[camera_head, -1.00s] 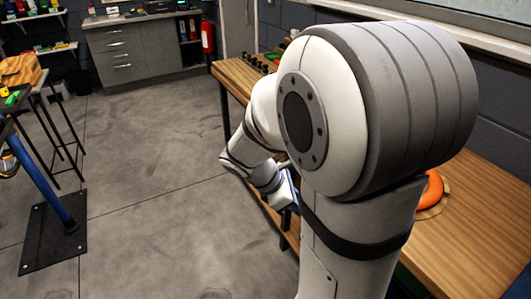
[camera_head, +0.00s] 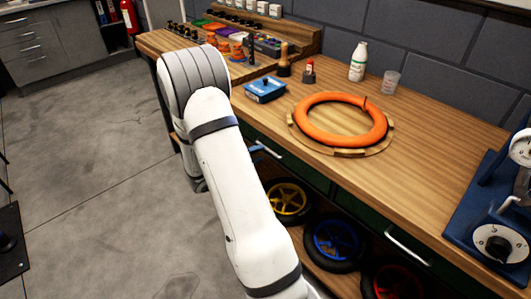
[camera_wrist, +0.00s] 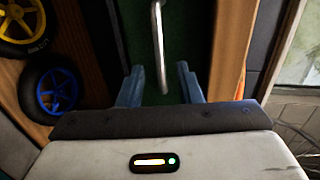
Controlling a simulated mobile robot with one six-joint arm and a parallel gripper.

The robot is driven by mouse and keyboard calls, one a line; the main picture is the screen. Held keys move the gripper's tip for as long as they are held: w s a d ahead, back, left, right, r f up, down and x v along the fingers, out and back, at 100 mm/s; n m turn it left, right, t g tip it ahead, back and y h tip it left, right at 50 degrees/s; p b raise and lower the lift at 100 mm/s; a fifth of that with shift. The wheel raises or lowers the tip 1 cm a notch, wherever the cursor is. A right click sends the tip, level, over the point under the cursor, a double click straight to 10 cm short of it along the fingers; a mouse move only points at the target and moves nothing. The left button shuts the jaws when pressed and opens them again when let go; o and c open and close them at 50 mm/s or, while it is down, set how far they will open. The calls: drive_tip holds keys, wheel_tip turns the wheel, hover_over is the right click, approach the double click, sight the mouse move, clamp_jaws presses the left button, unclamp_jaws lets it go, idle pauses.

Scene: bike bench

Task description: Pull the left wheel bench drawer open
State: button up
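In the wrist view the green drawer front (camera_wrist: 138,35) and the handle (camera_wrist: 159,45) fill the upper middle, the handle running upright in the picture. My gripper (camera_wrist: 160,86) is open, its two blue-grey fingers on either side of the handle's lower end. No contact with the handle shows, and I cannot tell the depth between them. The drawer looks shut.
The wooden worktop (camera_head: 440,160) holds an orange tyre ring (camera_head: 310,125), a blue box (camera_head: 265,90) and a white bottle (camera_head: 358,62). A second drawer handle (camera_head: 409,245) is to the right. Yellow (camera_head: 286,203) and blue (camera_head: 335,240) wheels lie below.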

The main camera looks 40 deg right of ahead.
drive_tip(key=x, duration=0.4)
drive_tip(key=shift+c, duration=0.5)
clamp_jaws()
drive_tip(key=shift+s, duration=0.1)
